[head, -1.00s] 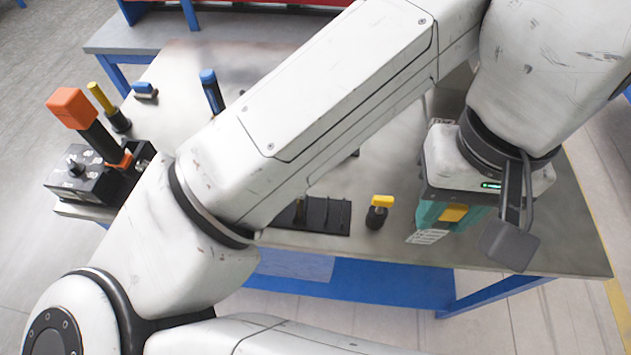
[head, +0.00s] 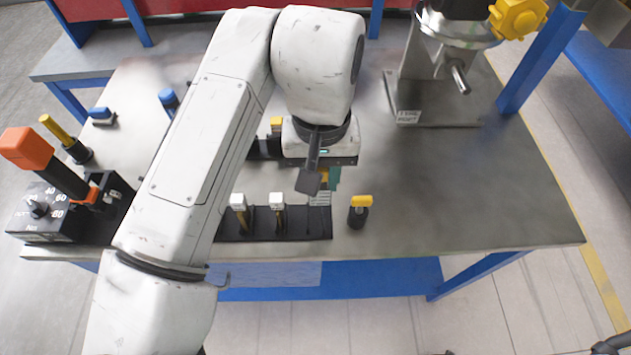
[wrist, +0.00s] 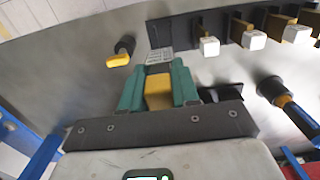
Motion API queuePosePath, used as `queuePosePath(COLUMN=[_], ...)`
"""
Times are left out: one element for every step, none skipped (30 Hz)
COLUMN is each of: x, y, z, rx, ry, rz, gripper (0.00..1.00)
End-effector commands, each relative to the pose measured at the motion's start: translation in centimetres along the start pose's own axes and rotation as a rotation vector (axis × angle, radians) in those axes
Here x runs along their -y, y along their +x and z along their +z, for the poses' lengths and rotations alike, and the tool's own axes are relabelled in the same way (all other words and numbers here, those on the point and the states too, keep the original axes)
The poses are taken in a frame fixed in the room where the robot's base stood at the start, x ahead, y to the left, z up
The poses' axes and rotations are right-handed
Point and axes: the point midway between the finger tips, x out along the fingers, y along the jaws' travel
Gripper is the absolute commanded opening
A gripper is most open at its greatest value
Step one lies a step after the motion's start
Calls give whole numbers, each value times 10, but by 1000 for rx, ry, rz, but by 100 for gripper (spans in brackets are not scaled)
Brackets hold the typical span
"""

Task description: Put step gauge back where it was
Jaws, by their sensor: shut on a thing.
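My gripper (head: 328,182) has teal fingers, which also show in the wrist view (wrist: 158,90). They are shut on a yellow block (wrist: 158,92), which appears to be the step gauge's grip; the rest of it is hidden. The gripper is just behind the right end of the black rack (head: 305,226) in the head view. I cannot tell whether the held piece touches anything.
A yellow-capped black piece (head: 359,212) stands right of the rack. A black dial box with an orange-headed lever (head: 40,210) is at the left. A metal stand (head: 440,100) with a yellow knob is at the back right. The table's right side is clear.

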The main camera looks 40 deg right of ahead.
Motion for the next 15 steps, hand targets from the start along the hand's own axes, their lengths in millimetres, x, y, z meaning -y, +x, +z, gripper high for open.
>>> queuePosePath(x=[2, 3, 5, 8, 8, 7, 7, 7, 7, 7, 7, 7, 7, 7, 7], y=[2, 4, 8, 11, 14, 20, 24, 29, 33, 36, 38, 40, 41, 41, 41], z=[-1, -2, -4, -6, -6, -6, -6, -6, -6, -7, -7, -7, -7, -7, -7], rx=[0, 0, 1, 2, 2, 3, 2, 2, 2, 1, 0, 0, 0, -1, -1], ry=[-1, -2, -2, -2, -2, -1, -1, -1, 0, 0, 0, 0, 0, 0, 0], rz=[0, 0, 0, -1, 0, 0, 0, 0, 0, 0, -1, -1, -2, -2, -1], gripper=[0, 0, 0, 0, 0, 0, 0, 0, 0, 0, 0, 0, 0, 0, 0])
